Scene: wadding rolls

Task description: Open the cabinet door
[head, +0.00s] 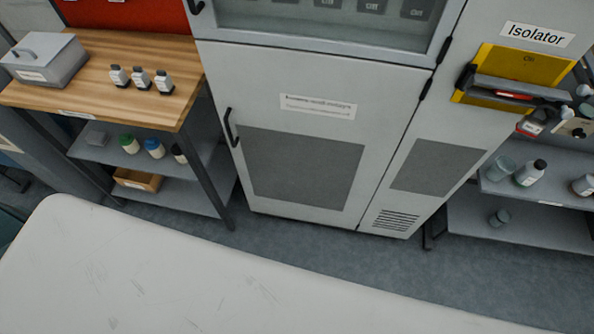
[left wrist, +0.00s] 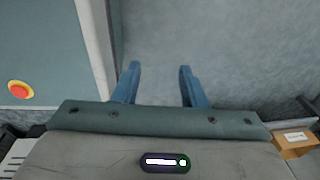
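The cabinet (head: 394,124) is light grey and stands in the middle of the head view. Its lower door (head: 302,123) looks shut; it bears a white label (head: 318,106) and a dark grey panel. A black bar handle (head: 231,127) is at the door's left edge, and black hinges (head: 426,89) are at its right. My left gripper (left wrist: 158,72) shows in the left wrist view with two blue fingers apart and nothing between them. No gripper shows in the head view, and my right gripper is not seen. The left gripper's distance from the handle cannot be told.
A wooden-topped bench (head: 150,60) with small bottles stands left of the cabinet. Shelves (head: 520,190) with bottles stand at its right, below a yellow isolator (head: 515,75). Grey floor (head: 300,245) is clear before the cabinet. A cardboard box (left wrist: 295,140) is at the wrist view's right.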

